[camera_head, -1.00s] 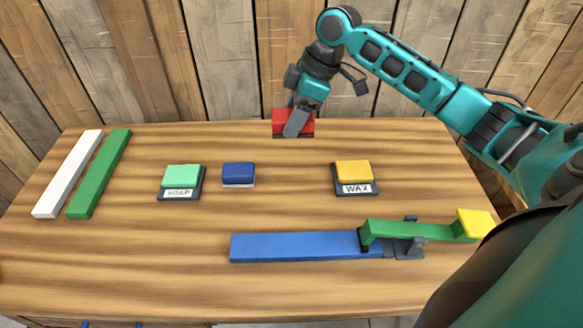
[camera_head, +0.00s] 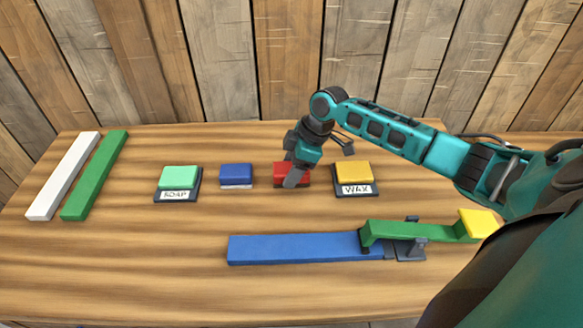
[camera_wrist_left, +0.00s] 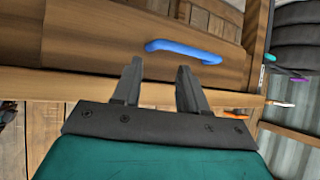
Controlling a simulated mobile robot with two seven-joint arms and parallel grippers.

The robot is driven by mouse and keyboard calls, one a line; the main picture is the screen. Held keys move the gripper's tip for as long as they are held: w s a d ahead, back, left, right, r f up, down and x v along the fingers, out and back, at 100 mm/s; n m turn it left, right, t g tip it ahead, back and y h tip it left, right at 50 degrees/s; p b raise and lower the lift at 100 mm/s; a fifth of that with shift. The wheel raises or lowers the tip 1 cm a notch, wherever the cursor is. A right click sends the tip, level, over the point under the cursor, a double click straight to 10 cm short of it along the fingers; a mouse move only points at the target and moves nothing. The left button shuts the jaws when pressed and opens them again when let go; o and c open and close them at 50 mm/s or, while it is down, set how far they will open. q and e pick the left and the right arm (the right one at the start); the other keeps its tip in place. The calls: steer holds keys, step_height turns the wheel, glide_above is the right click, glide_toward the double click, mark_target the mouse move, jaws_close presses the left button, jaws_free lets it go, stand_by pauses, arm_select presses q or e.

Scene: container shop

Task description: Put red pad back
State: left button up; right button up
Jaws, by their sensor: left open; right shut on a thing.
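The red pad (camera_head: 283,170) is between the blue pad (camera_head: 236,174) and the yellow block on the WAX base (camera_head: 356,190) in the head view. My right gripper (camera_head: 292,178) is shut on the red pad from above, and its fingers hide part of it. The red pad is at or close to the table top; I cannot tell whether it touches. My left gripper (camera_wrist_left: 157,85) is open and empty in the left wrist view, with a blue handle (camera_wrist_left: 184,50) beyond its fingertips.
A green block on the SOAP base (camera_head: 178,194) stands left of the blue pad. White (camera_head: 63,175) and green (camera_head: 95,175) bars lie at the far left. A long blue bar (camera_head: 290,248) and a green bar with a yellow end (camera_head: 415,232) lie in front. The front left table is clear.

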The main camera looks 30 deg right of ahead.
steer(key=shift+f, duration=0.1)
steer(key=o, duration=1)
steer(key=p+v, duration=0.1)
steer(key=v, duration=1.1)
steer(key=shift+a+r, duration=0.1)
steer(key=shift+r, duration=0.15)
